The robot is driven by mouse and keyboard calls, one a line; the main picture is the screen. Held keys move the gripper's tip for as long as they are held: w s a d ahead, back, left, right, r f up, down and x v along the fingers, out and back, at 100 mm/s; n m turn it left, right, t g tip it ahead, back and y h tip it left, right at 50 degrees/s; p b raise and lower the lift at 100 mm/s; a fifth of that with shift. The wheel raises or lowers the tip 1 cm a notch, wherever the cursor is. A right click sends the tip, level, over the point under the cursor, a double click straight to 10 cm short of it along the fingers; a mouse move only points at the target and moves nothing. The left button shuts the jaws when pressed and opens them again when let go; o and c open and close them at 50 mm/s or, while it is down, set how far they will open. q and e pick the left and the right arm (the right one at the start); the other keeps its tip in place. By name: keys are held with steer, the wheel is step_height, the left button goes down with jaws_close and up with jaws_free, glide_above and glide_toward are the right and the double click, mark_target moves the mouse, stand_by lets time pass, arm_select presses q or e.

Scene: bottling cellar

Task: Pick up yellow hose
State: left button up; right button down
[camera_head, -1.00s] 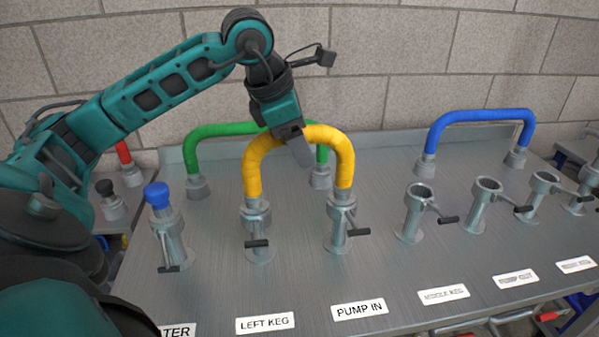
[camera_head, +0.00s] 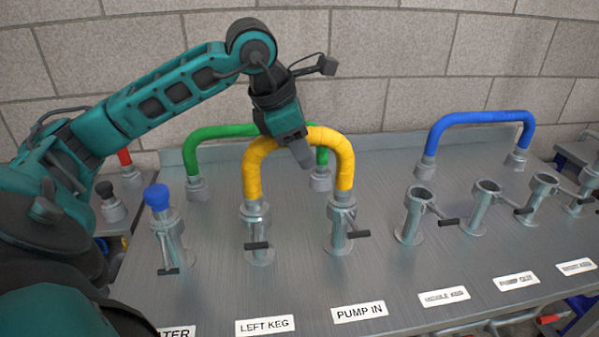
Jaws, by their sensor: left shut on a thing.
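The yellow hose (camera_head: 253,175) is an upside-down U. Its left end sits in the valve pipe (camera_head: 257,228) behind the LEFT KEG label, and its right end sits in the valve pipe (camera_head: 339,228) behind the PUMP IN label. My left gripper (camera_head: 302,152) comes down from above onto the top of the hose's arch and is shut on it. One finger shows in front of the arch; the other is hidden behind it. My right gripper is not in view.
A green hose (camera_head: 215,131) stands behind the yellow one. A blue hose (camera_head: 480,116) stands at the back right. Several open valve pipes (camera_head: 413,215) stand right of PUMP IN. A blue-capped pipe (camera_head: 158,198) stands left.

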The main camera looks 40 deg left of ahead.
arm_select(q)
steer(key=shift+r, duration=0.1)
